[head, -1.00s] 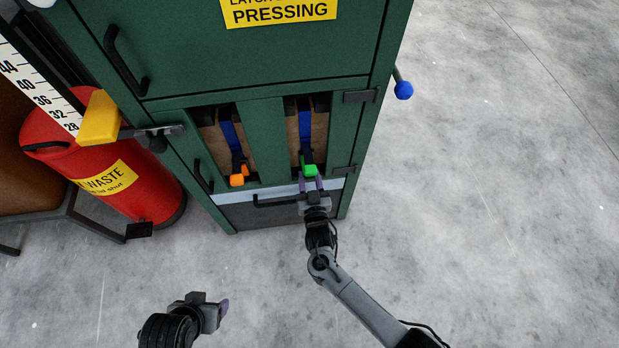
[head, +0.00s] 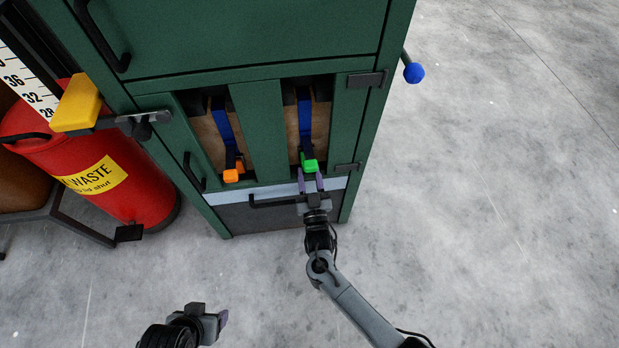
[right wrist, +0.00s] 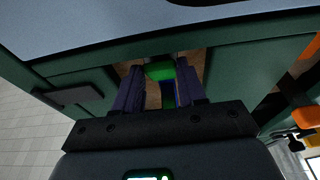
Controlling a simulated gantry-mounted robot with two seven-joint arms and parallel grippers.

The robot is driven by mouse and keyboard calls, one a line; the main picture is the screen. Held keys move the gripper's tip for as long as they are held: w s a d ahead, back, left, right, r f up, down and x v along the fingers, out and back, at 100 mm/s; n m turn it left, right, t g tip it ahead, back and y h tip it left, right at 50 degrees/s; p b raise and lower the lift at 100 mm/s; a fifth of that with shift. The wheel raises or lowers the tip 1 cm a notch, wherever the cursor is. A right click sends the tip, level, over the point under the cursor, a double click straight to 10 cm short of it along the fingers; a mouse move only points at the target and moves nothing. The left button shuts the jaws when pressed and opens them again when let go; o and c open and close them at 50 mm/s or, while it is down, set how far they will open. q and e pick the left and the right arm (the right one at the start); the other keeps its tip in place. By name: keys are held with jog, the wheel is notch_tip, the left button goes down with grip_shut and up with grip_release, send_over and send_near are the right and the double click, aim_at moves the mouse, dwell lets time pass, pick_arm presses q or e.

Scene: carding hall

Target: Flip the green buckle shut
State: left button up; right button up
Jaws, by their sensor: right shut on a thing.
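The green buckle (head: 309,165) sits at the lower end of a blue strap (head: 306,118) in the right opening of the green cabinet. My right gripper (head: 311,181) reaches up to it from below. In the right wrist view the green buckle (right wrist: 160,71) lies between the two purple fingers of my right gripper (right wrist: 161,80), which is shut on it. Whether the buckle's lever is raised or flat is hard to tell. My left gripper (head: 222,318) hangs over the floor at the bottom, empty; its finger gap is not clear.
An orange buckle (head: 232,174) on another blue strap is in the left opening. A black handle (head: 272,202) crosses the cabinet's lower panel. The floor at right is clear.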

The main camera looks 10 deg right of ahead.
jog(key=o, duration=1.1)
jog(key=shift+c, duration=0.2)
jog(key=shift+s, duration=0.15)
jog(key=shift+s+p, duration=0.25)
jog(key=shift+p, duration=0.1)
jog(key=p+v, duration=0.4)
jog(key=v, duration=0.6)
jog(key=shift+f, duration=0.1)
